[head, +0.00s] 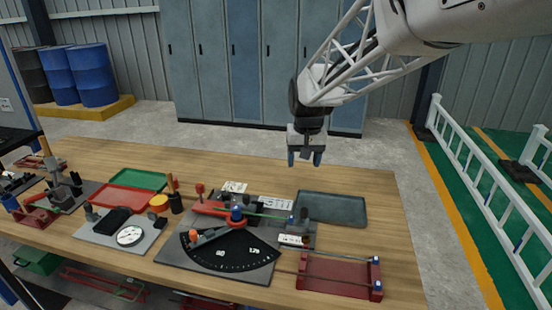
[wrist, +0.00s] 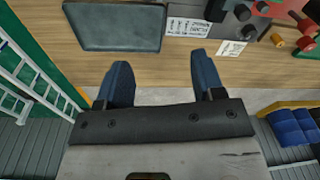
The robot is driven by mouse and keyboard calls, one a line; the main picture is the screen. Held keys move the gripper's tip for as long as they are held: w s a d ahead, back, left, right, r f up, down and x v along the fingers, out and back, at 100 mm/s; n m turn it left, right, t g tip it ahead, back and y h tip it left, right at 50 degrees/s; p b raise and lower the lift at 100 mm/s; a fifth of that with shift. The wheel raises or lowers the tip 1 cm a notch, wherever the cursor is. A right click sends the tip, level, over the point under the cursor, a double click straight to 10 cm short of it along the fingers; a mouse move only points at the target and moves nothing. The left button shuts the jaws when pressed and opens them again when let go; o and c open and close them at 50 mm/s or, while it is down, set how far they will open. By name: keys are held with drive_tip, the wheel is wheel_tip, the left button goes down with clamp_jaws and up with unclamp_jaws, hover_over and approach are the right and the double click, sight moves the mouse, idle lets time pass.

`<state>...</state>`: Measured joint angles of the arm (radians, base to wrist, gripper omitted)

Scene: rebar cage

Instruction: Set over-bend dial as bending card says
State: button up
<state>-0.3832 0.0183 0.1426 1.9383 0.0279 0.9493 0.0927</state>
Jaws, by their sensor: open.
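My gripper (head: 306,160) is open and empty, raised above the far edge of the bench. In the wrist view its two blue fingers (wrist: 161,75) stand wide apart over bare wood. A black fan-shaped dial plate (head: 232,252) with white numbers lies on the bender at the front, with an orange-tipped lever (head: 208,236) across it. A round white dial (head: 130,236) sits on a grey plate to the left. I cannot tell which is the over-bend dial. A white printed card (head: 277,204) lies behind the bender and shows in the wrist view (wrist: 190,27); its text is unreadable.
Other white labels lie at the back (head: 234,187) and by the bender's right side (head: 292,240). A grey tray (head: 331,208) is empty at right. A red rack (head: 340,274) stands front right. Red (head: 124,199) and green (head: 145,180) trays lie left. The bench's far right is clear.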

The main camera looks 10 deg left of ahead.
drive_tip(key=w+a+f+n, duration=0.1)
drive_tip(key=w+a+f, duration=0.2)
drive_tip(key=a, duration=0.4)
drive_tip(key=w+a+f, duration=0.3)
drive_tip(key=w+a, duration=0.1)
drive_tip(key=a, duration=0.3)
drive_tip(key=n+g, duration=0.1)
hover_over(226, 193)
drive_tip(key=f, duration=0.9)
drive_tip(key=shift+w+f, duration=0.15)
drive_tip(key=shift+w, duration=0.05)
drive_tip(key=shift+s+a+f, duration=0.1)
drive_tip(key=shift+f, duration=3.8)
drive_tip(key=shift+c, duration=0.4)
drive_tip(key=c, duration=0.8)
drive_tip(key=shift+c, duration=0.2)
